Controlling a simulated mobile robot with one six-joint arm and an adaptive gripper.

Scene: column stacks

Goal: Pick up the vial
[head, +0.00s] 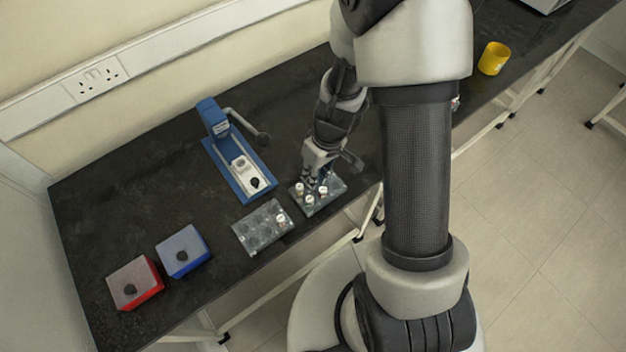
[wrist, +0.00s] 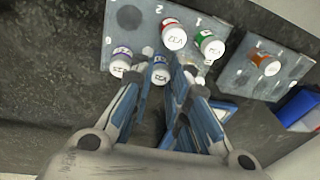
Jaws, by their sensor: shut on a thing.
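In the head view my gripper (head: 316,178) is low over the right-hand grey rack (head: 332,186), among several white vials. In the wrist view my gripper (wrist: 163,80) is shut on a white vial (wrist: 160,69) with writing on its label. The fingers partly hide this vial, and I cannot tell whether it is clear of the rack. Beside it are a purple-ringed vial (wrist: 121,62), a red-ringed vial (wrist: 173,34), a green-ringed vial (wrist: 208,43) and a pale vial partly behind the right finger.
A second grey rack (head: 258,232) holds an orange-ringed vial (wrist: 265,63). A blue device with a lever (head: 225,150) stands behind the racks. A blue box (head: 183,250) and a red box (head: 135,283) are at the left. A yellow cup (head: 494,58) is far right.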

